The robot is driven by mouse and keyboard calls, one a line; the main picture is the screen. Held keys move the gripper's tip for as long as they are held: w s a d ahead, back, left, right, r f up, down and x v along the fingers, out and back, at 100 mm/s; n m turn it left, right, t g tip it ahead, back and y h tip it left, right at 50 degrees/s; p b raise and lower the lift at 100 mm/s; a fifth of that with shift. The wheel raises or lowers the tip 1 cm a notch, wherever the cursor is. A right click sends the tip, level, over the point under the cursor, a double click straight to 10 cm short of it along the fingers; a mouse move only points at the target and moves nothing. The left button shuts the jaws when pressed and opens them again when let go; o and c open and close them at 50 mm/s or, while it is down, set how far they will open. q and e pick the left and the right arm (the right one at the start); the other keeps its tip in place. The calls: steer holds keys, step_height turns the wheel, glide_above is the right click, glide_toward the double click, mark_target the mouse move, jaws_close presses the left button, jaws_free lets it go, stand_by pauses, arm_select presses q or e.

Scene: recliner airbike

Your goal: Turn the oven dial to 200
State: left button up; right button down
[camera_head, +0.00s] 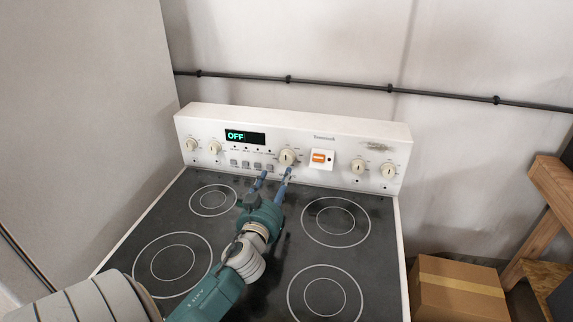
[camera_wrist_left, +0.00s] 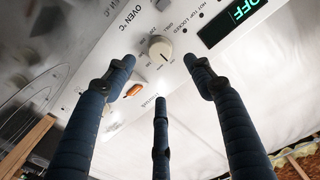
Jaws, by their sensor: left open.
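The oven dial (camera_head: 287,157) is a round cream knob in the middle of the white control panel (camera_head: 350,145), and the display (camera_head: 245,137) to its left reads OFF in green. My left gripper (camera_head: 276,174) is over the cooktop, just in front of and below the dial. In the left wrist view the dial (camera_wrist_left: 160,49) shows between and beyond the spread fingers of the gripper (camera_wrist_left: 160,85), with "OVEN °C" printed beside it. The fingers are open and appear apart from the dial. My right gripper is not in view.
The black cooktop (camera_head: 265,290) with ringed burners lies below my left arm. Other cream knobs (camera_head: 358,168) flank the dial, with an orange switch (camera_head: 318,157) just right of it. A cardboard box (camera_head: 455,290) and wooden frame (camera_head: 548,195) stand at right.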

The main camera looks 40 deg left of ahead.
mark_target(286, 159)
arm_select(q)
steer(key=p+x, duration=0.2)
steer(key=x, duration=0.7)
steer(key=shift+w+a, duration=0.1)
steer(key=shift+w, duration=0.1)
steer(key=shift+w+a, duration=0.2)
steer(key=shift+w, duration=0.15)
steer(key=shift+r, duration=0.1)
steer(key=c, duration=1.1)
